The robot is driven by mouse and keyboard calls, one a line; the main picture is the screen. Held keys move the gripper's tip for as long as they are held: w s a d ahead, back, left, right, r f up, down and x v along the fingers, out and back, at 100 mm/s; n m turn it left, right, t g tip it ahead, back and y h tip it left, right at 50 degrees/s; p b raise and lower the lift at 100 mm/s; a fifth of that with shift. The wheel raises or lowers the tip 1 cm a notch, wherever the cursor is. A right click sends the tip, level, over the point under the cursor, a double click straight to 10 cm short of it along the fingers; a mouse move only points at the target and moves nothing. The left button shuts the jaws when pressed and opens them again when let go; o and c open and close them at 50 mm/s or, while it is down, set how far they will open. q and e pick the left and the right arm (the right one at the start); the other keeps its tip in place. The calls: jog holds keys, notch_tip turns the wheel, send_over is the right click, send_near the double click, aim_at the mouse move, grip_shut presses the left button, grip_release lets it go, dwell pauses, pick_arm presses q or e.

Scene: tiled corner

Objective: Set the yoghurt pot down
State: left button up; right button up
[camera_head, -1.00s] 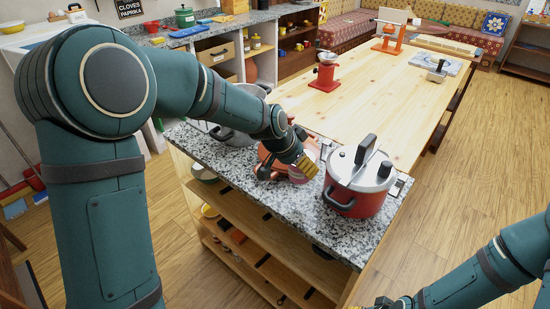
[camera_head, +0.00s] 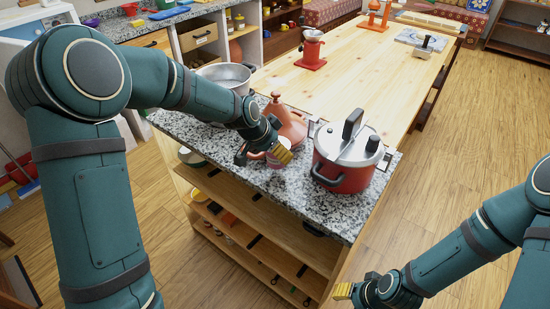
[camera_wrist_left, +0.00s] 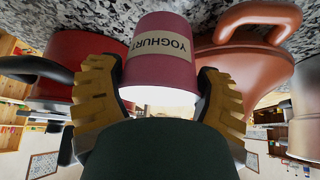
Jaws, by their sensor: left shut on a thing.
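The yoghurt pot (camera_wrist_left: 162,55) is a pink-red cup with a beige YOGHURT label, held between the yellow finger pads of my left gripper (camera_wrist_left: 160,95). The wrist view is upside down, with the speckled counter at its top. In the head view the pot (camera_head: 274,163) shows partly behind my left gripper (camera_head: 282,153), over the granite counter (camera_head: 236,174) near its front edge. I cannot tell whether its base touches the stone. My right gripper (camera_head: 343,290) is low at the bottom, away from the counter; its finger opening is unclear.
A red pressure cooker (camera_head: 345,178) stands just right of the pot. A terracotta lidded dish (camera_head: 290,125) is close behind, and a grey metal pot (camera_head: 226,75) is behind left. Bare granite lies along the front edge. A wooden table (camera_head: 350,75) extends behind.

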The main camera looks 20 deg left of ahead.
aim_at(275, 159)
pick_arm(q)
notch_tip(275, 159, down, 4)
jog(key=shift+r+b, duration=0.2)
jog(key=shift+b, duration=0.15)
jog(key=shift+r, duration=0.1)
jog(key=shift+f, duration=0.25)
jog(key=o, duration=1.2)
jog(key=shift+r, duration=0.15)
